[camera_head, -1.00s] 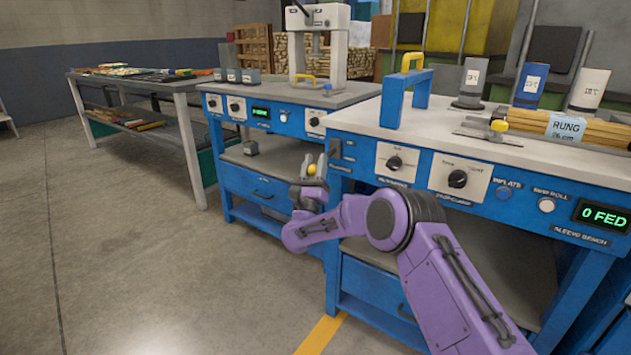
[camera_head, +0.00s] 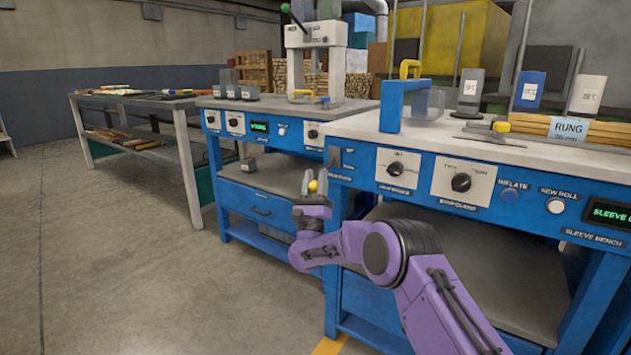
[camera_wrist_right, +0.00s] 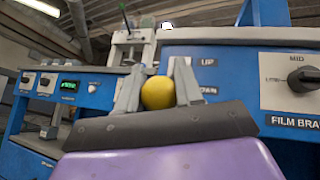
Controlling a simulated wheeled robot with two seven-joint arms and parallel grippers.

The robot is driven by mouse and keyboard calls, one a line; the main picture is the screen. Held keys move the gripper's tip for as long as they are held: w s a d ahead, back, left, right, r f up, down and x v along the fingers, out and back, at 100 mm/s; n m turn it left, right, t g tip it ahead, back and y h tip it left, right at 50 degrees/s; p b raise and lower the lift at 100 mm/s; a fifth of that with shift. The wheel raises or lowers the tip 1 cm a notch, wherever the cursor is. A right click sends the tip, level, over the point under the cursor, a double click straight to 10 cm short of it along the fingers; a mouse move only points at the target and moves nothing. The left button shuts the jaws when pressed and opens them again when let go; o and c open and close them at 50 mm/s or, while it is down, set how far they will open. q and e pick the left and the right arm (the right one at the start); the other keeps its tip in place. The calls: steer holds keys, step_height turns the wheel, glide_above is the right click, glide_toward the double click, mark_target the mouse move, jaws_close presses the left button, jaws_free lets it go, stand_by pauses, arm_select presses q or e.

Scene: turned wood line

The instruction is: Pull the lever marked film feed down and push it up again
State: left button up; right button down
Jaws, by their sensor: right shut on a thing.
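The lever shows as a round yellow knob (camera_head: 313,186) at the left end of the near blue bench's front. In the right wrist view the knob (camera_wrist_right: 158,92) sits between the two grey fingers of my right gripper (camera_wrist_right: 160,88), which is shut on it. In the head view my right gripper (camera_head: 312,187) is below the plate (camera_head: 334,157) at the bench's left end. An UP label (camera_wrist_right: 208,62) and a partly hidden DOWN label (camera_wrist_right: 209,91) are beside the fingers; the knob is about level with DOWN. No film feed marking is readable. My left gripper is not in view.
The near bench (camera_head: 360,128) carries dials, buttons and a green display (camera_head: 610,215). Another blue bench with a press (camera_head: 314,35) stands behind, and a grey table (camera_head: 165,101) is at left.

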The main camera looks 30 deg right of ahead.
steer(key=shift+f, duration=0.25)
steer(key=c, duration=0.8)
jaws_free()
steer(key=shift+o, duration=0.2)
steer(key=shift+r, duration=0.1)
steer(key=p+v, duration=0.1)
steer(key=v, duration=0.9)
steer(key=shift+f, duration=0.3)
